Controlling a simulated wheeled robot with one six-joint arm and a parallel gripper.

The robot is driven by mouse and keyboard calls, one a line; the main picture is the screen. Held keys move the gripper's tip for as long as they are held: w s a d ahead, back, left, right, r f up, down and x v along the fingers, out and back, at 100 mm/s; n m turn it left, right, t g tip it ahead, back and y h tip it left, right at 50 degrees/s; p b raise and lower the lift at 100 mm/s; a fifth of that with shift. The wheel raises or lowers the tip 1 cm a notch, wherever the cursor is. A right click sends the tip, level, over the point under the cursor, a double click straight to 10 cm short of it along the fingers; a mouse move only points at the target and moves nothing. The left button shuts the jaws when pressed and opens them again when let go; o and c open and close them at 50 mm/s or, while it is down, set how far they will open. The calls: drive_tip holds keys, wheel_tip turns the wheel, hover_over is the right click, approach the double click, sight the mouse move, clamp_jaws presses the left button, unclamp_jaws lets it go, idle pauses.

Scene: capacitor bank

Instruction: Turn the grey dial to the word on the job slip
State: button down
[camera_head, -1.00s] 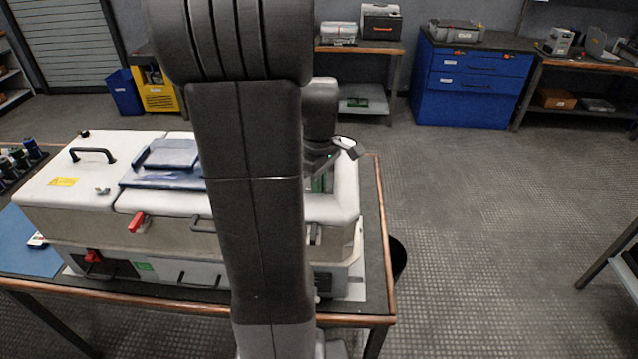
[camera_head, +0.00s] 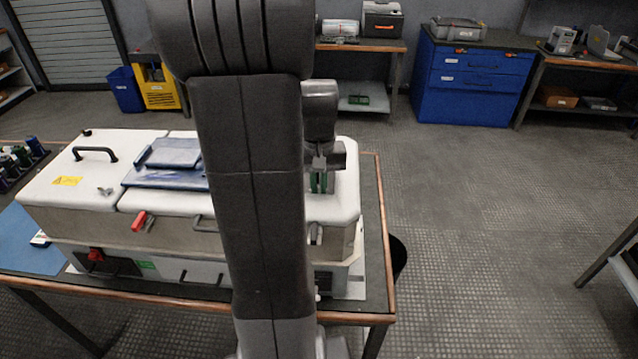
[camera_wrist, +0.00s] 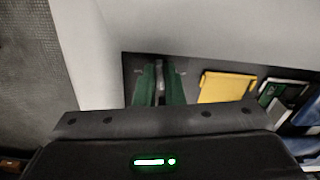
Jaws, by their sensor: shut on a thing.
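My gripper shows in the wrist view (camera_wrist: 159,84) as two green fingers, close together on a narrow grey piece that looks like the grip of the grey dial (camera_wrist: 159,75). The dial's face and any words around it are hidden or too dark to read. In the head view my gripper (camera_head: 318,183) points down at the right end of the white cabinet (camera_head: 70,190), partly hidden by my arm. A yellow piece (camera_wrist: 227,86) lies right of the fingers in the dark recess; I cannot tell whether it is the job slip. No writing is legible.
The recess has a pale wall (camera_wrist: 220,35) close beside the fingers. Green and blue items (camera_wrist: 285,92) sit to the right. On the cabinet lie a blue tray-like object (camera_head: 165,180) and a black handle (camera_head: 95,153). A red lever (camera_head: 140,220) is on its front.

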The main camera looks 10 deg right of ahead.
drive_tip(key=m, duration=0.6)
drive_tip(key=shift+a, duration=0.1)
drive_tip(key=shift+w+m, duration=0.1)
drive_tip(key=shift+m, duration=0.2)
idle(0.3)
drive_tip(key=c, duration=1.8)
unclamp_jaws()
drive_tip(key=shift+r, duration=0.1)
wheel_tip(320, 180, up, 14)
drive_tip(key=shift+f, duration=0.25)
